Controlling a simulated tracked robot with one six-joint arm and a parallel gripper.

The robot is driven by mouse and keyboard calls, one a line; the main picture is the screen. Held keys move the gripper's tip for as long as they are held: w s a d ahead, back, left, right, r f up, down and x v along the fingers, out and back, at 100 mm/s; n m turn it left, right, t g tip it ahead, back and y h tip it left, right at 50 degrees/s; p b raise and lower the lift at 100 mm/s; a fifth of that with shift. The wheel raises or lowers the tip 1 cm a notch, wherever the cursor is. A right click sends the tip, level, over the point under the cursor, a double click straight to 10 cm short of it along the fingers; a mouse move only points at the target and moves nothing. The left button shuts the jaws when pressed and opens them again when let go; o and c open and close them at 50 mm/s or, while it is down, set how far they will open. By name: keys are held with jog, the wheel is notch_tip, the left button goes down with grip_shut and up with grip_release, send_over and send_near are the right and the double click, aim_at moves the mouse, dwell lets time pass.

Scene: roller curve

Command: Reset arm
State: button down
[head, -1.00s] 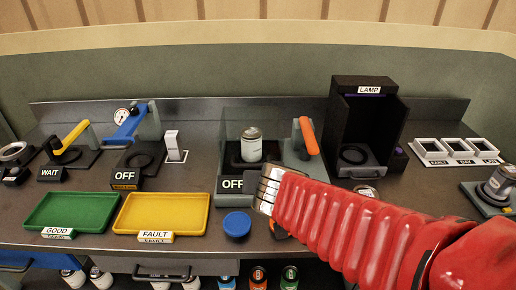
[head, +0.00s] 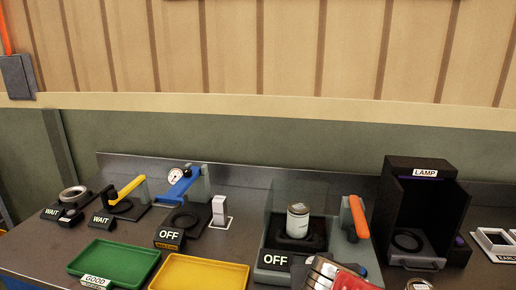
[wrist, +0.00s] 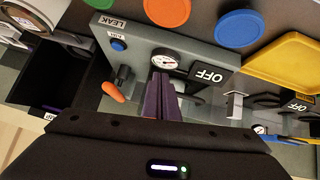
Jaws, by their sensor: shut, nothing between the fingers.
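My gripper (wrist: 163,97) shows in the wrist view as dark purple fingers closed together with nothing between them. It is over the grey station with the OFF sign (wrist: 208,74), a round gauge and an orange-handled lever. In the head view, part of my red arm (head: 335,276) shows at the bottom edge, in front of that station; the fingertips are not visible there. A white can with a metal lid (head: 298,222) stands upright in the station, behind its OFF sign (head: 276,260).
The green GOOD tray (head: 117,262) and yellow tray (head: 200,272) lie at front left. The black LAMP box (head: 425,210) stands right of the orange lever (head: 358,217). A blue-handled press (head: 182,187) and yellow lever (head: 127,187) stand at left. A blue disc (wrist: 239,27) shows in the wrist view.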

jog(key=s+r+n+g+y, duration=0.1)
jog(key=s+r+g+y, duration=0.1)
jog(key=s, duration=1.3)
jog(key=shift+s+a+r+g+y, duration=0.15)
jog(key=shift+s+g+y, duration=0.25)
jog(key=shift+g, duration=0.4)
